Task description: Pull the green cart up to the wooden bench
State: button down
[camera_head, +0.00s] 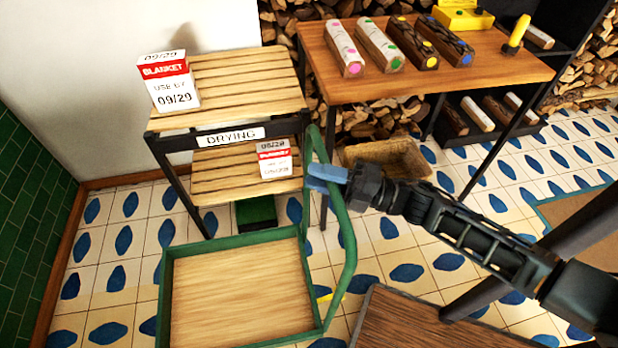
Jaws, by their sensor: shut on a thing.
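The green cart (168,295) stands at the bottom centre-left, with a green rim around an empty light-wood deck. Its curved green tube handle (349,245) rises along the right side. My gripper (328,178), with blue fingertips, reaches in from the right and is shut on the handle near its upper part. The fingers partly hide the handle there. A wooden bench (400,85) with dark legs stands behind the cart to the right, bearing several logs with coloured dots. The cart is apart from it, on the near side.
A slatted drying rack (245,80) with blanket boxes (168,82) stands just behind the cart. A wicker basket (385,160) lies under the bench. A dark wooden surface (440,325) is close at the bottom right. Green wall tiles (30,200) bound the left.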

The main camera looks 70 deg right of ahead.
jog(key=shift+f, duration=0.1)
jog(key=c, duration=1)
grip_release()
jog(key=shift+o, duration=0.2)
jog(key=b+v, duration=0.1)
jog(key=v, duration=0.6)
jog(key=shift+s, duration=0.4)
jog(key=shift+d, duration=0.15)
